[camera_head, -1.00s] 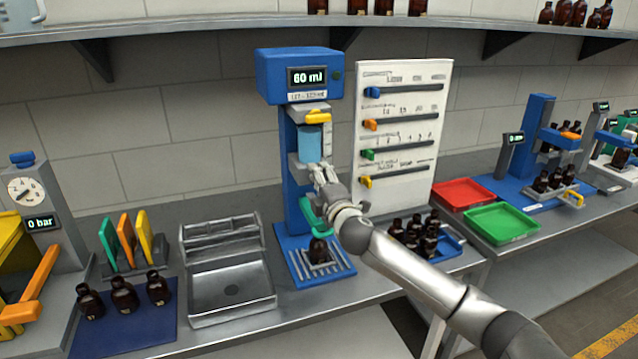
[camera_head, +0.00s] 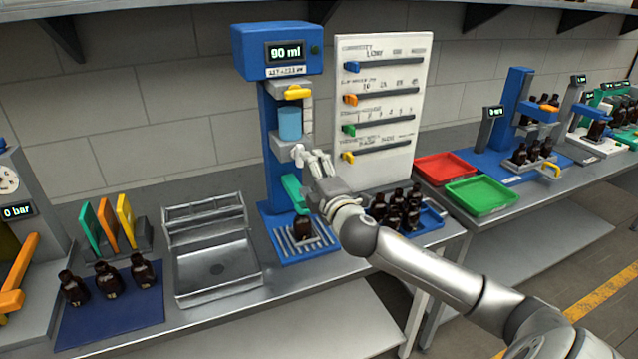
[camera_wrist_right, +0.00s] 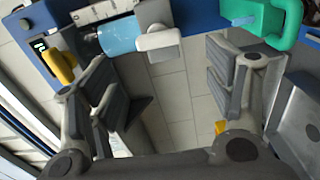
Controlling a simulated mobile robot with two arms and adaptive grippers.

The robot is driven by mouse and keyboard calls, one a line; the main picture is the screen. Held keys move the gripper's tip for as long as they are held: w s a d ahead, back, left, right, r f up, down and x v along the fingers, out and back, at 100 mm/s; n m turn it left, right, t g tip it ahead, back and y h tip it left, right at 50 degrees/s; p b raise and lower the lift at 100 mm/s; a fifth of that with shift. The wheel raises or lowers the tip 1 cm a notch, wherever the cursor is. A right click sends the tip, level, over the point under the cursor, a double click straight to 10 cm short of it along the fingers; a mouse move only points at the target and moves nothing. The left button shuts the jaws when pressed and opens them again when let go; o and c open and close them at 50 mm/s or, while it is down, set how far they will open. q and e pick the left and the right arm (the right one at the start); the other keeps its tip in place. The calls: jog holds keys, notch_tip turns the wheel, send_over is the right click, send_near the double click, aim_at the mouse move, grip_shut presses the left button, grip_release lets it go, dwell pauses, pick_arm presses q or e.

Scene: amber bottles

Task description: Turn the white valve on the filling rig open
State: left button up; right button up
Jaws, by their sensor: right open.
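The blue filling rig (camera_head: 270,130) stands on the bench with its display (camera_head: 285,51) reading 90 ml. It has a yellow lever (camera_head: 298,92), a light blue cylinder (camera_head: 290,123) and a green handle (camera_head: 293,192). The small white valve (camera_head: 298,154) is just below the cylinder; the right wrist view shows it as a white block (camera_wrist_right: 158,42). My right gripper (camera_head: 313,157) is open, its fingertips close by the valve. In the right wrist view the valve lies ahead of the open jaws (camera_wrist_right: 165,75), with nothing between them. My left gripper is out of view.
An amber bottle (camera_head: 303,228) stands on the rig's grate below the green handle. A white slider panel (camera_head: 385,120) stands close on the right. Several bottles (camera_head: 397,207) stand behind my right arm, with red (camera_head: 446,167) and green (camera_head: 480,195) trays beyond.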

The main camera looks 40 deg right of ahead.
jog(key=v, duration=0.4)
dwell(0.6)
